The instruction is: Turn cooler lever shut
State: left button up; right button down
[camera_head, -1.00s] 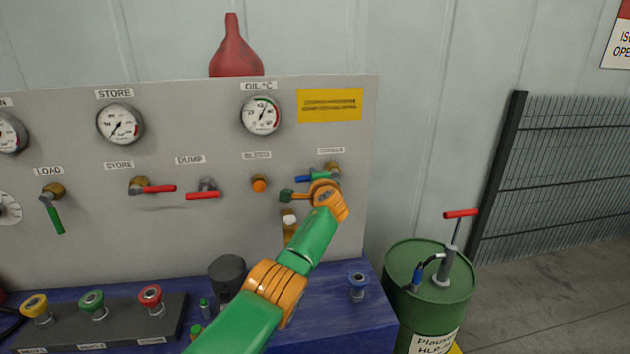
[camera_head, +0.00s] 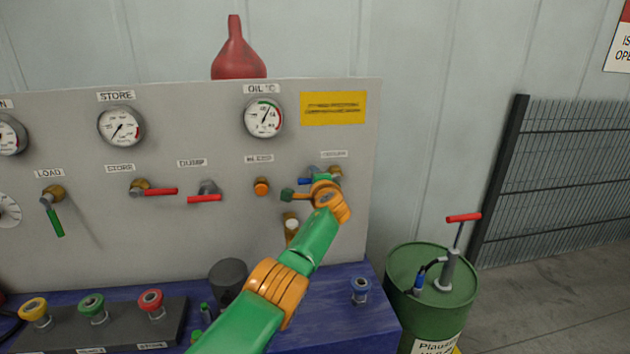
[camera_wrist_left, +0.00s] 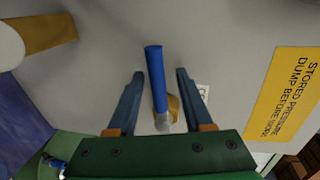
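The cooler lever has a blue handle, seen in the left wrist view (camera_wrist_left: 155,78), on a brass valve (camera_head: 335,171) at the panel's right side. The handle points left from the valve, roughly level along the panel. My left gripper (camera_wrist_left: 157,75) is open, with one finger on each side of the blue handle. Gaps show between the handle and both fingers. In the head view my left gripper (camera_head: 309,176) is at the valve, and my wrist hides much of the lever. My right gripper is in neither view.
An orange bleed knob (camera_head: 261,187) is just left of my gripper, and a brass fitting with a white end (camera_head: 291,226) is below it. Red dump (camera_head: 204,199) and store (camera_head: 160,191) levers are further left. A green drum with a pump (camera_head: 431,285) stands right of the bench.

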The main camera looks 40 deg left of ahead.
pick_arm(q)
jog(key=shift+s+d+r, duration=0.1)
jog(key=shift+d, duration=0.35)
jog(key=b+v, duration=0.1)
jog(key=v, duration=0.5)
jog(key=shift+s, duration=0.25)
